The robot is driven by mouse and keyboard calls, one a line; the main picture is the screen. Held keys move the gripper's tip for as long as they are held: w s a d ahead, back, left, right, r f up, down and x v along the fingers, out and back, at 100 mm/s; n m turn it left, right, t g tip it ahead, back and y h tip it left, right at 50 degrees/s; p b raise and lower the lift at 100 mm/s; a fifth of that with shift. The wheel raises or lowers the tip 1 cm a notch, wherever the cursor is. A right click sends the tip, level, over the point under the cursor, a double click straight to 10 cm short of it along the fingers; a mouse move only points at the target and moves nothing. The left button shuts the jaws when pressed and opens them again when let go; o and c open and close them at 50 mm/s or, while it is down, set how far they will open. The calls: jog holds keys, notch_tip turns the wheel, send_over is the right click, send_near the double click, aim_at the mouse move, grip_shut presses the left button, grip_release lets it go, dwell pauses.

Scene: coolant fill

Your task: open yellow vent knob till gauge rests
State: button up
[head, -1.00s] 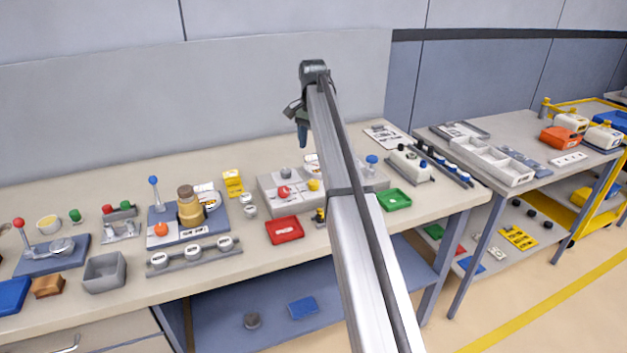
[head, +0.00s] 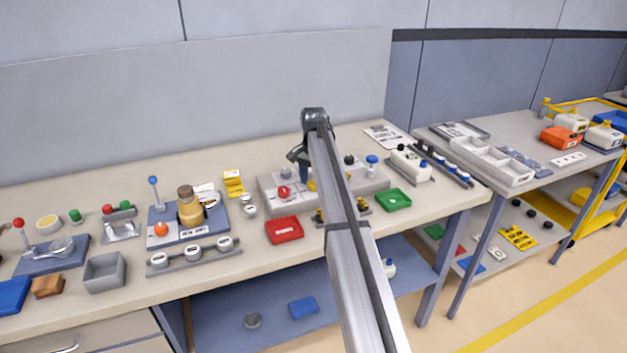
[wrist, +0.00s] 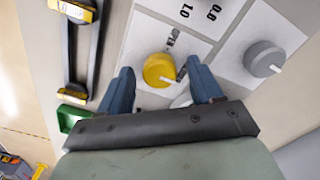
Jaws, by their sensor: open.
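The yellow vent knob (wrist: 160,70) shows in the wrist view on a white plate, with lettering that seems to read OPEN beside it. It lies just beyond and between the spread blue fingers of my gripper (wrist: 158,84), which is open and empty. In the head view my gripper (head: 303,172) hangs over the grey panel block (head: 268,199), and only a sliver of the yellow knob (head: 311,185) shows beside it. A white dial face (wrist: 185,15) with the numbers 1.0 and 0.8 is partly in view. Its needle is not visible.
A grey knob (wrist: 263,58) is close on the right in the wrist view. A red knob (head: 284,191) is on the same block. A red tray (head: 284,230) and a green tray (head: 393,199) stand in front. Yellow-ended black brackets (wrist: 75,50) lie at the left.

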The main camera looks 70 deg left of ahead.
jog(key=shift+f, duration=0.1)
jog(key=c, duration=1.1)
jog(key=shift+o, duration=0.2)
jog(key=n, duration=0.3)
jog(key=shift+n, duration=0.4)
jog(key=n, duration=0.3)
jog(key=shift+n, duration=0.3)
jog(key=n, duration=0.4)
jog(key=shift+n, duration=2.1)
